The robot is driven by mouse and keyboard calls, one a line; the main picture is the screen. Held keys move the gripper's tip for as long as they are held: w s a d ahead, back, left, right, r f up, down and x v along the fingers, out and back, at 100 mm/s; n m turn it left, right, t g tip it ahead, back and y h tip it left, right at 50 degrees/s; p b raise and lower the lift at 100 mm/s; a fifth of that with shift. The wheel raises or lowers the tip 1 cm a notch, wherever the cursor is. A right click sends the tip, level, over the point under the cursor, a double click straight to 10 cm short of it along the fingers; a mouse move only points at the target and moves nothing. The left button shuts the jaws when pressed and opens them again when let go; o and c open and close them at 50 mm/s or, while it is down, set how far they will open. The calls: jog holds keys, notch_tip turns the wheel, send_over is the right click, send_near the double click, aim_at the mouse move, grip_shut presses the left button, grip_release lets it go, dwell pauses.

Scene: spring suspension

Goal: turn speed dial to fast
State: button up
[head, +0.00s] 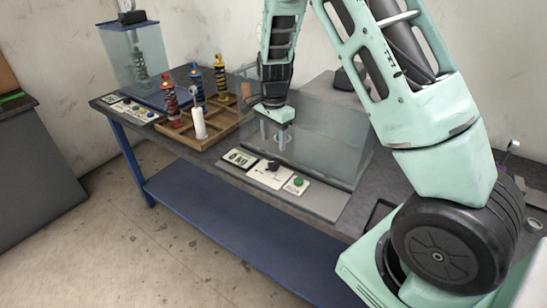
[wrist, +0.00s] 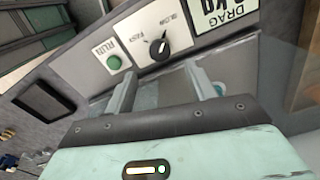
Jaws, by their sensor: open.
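The black speed dial (wrist: 158,47) sits on a white plate with SLOW and FAST labels, FAST at its upper left and SLOW at its upper right in the wrist view. A white mark shows on the dial, but I cannot tell exactly which label it points at. In the head view the dial (head: 272,166) is on the front panel of the clear box. My gripper (wrist: 160,74) is open and empty, its two fingers spread, with the dial beyond the tips. In the head view my gripper (head: 275,141) hangs behind the dial, apart from it.
A green RUN button (wrist: 114,62) is left of the dial, and a DRAG display (wrist: 224,12) is right of it. A clear box (head: 325,140) stands behind the panel. A wooden tray (head: 225,133) with several springs and a white cylinder (head: 199,124) is to the left.

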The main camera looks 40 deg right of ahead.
aim_at(273, 161)
notch_tip(273, 161, down, 8)
jog(key=shift+f+p, duration=0.15)
jog(key=shift+p, duration=0.3)
jog(key=c, duration=1)
